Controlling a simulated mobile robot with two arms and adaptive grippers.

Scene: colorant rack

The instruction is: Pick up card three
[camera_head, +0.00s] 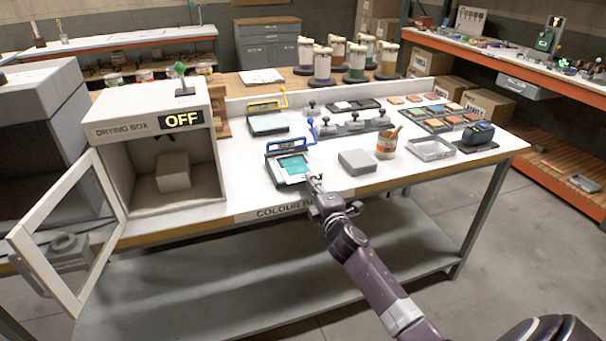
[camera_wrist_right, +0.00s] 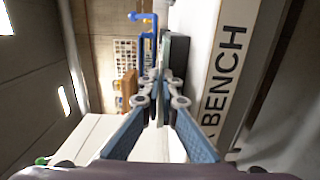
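A teal card (camera_head: 293,165) lies in a pale tray with a dark frame and a blue handle, near the bench's front edge. I cannot read a number on it. My right gripper (camera_head: 315,183) is at the front right corner of this tray, pointing towards it. In the right wrist view its two blue-grey fingers (camera_wrist_right: 161,100) are close together around a thin pale strip. I cannot tell whether they grip it. The blue handle (camera_wrist_right: 148,42) shows beyond them. My left gripper is not in view.
A drying box (camera_head: 150,130) marked OFF stands at left, its glass door (camera_head: 70,230) swung open. A yellow-handled tray (camera_head: 268,124) is behind the teal card. A grey block (camera_head: 357,162), an orange-brown pot (camera_head: 387,147) and an empty metal tray (camera_head: 430,149) stand to the right.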

